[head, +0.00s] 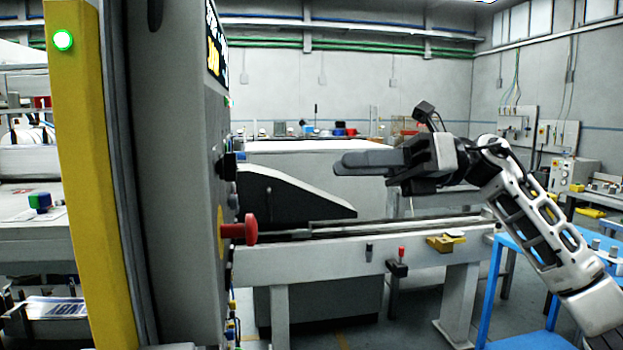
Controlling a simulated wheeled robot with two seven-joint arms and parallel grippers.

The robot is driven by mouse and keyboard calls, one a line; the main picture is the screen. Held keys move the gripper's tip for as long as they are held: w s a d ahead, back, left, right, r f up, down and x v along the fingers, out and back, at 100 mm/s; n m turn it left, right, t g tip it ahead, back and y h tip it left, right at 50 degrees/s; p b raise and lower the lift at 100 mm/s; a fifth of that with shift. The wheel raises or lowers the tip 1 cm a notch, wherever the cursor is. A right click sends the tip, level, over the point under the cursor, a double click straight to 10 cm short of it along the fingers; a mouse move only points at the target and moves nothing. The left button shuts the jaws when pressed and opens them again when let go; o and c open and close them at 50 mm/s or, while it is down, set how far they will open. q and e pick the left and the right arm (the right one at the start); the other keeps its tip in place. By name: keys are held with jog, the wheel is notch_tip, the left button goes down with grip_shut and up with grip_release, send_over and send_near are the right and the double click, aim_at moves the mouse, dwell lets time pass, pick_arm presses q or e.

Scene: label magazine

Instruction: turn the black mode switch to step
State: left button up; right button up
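The grey control panel (185,200) stands at the left and shows nearly edge-on. A black knob (228,165) sticks out of its face and looks like the mode switch. Its pointer and the step mark cannot be read from this angle. My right gripper (345,163) is in the air to the right of the knob, clearly apart from it, with its dark fingers pointing left toward the panel. The fingers overlap in this side view, so the gap between them cannot be judged. Nothing shows held in them. My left gripper is not in view.
A red mushroom button (240,230) juts out below the knob. A yellow post (95,190) with a lit green button (63,40) stands left. A conveyor rail (370,229) runs below my gripper. A blue frame (500,285) stands right. Air between gripper and panel is free.

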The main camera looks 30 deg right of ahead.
jog(key=shift+v, duration=1.5)
jog(key=shift+a, duration=0.1)
